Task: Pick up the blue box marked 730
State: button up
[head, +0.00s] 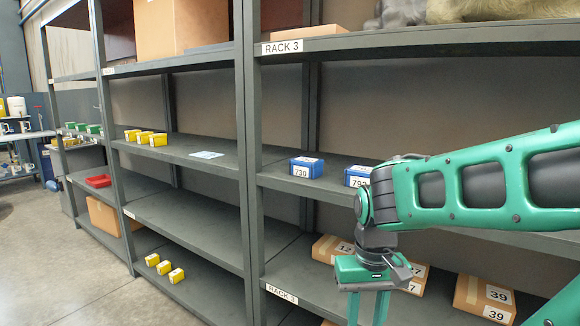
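The blue box marked 730 (306,168) sits upright on the middle shelf of rack 3, near its front edge, with its white label facing out. A second blue box (357,176) stands to its right on the same shelf, its label partly hidden by my arm. My gripper (368,308) hangs pointing down in front of the rack, below and to the right of the 730 box and apart from it. Its two fingers are spread with a gap between them, and I see nothing held. The fingertips run to the picture's bottom edge.
Brown cardboard boxes (485,299) stand on the shelf below, behind and beside my gripper. The rack upright (247,150) rises left of the 730 box. Yellow boxes (146,137) and a flat sheet (206,155) lie on the shelf further left. Open floor (60,265) shows at left.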

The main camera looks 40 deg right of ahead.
aim_at(300, 166)
jog(key=i, duration=0.9)
jog(key=z, duration=0.55)
